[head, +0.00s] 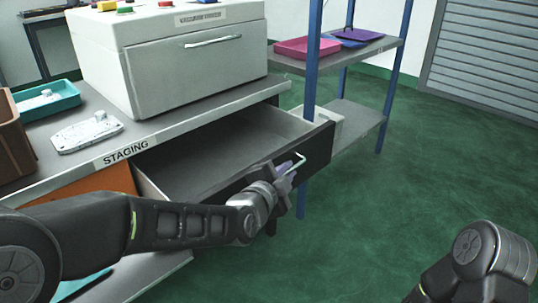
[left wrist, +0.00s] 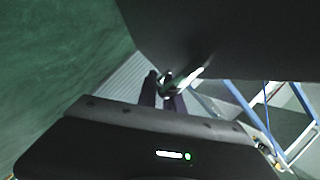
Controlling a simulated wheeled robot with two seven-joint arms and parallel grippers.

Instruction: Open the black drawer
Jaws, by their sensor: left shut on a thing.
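The black drawer (head: 319,152) is pulled well out from under the staging bench, and its grey inside shows empty. Its pale bar handle (head: 297,162) is on the black front. My left gripper (head: 286,170) is at the handle and shut on it. In the left wrist view the fingers (left wrist: 165,92) close around the handle (left wrist: 184,80), with the dark drawer front (left wrist: 220,35) above them. At the lower right of the head view part of my right arm shows; its gripper is out of frame.
On the bench (head: 190,112) stand a large light grey machine (head: 165,65), a metal casting (head: 87,132), a teal tray (head: 68,103) and a brown bin (head: 12,145). A blue-post shelf (head: 310,65) with a pink tray (head: 300,48) stands close behind the drawer. The green floor at right is clear.

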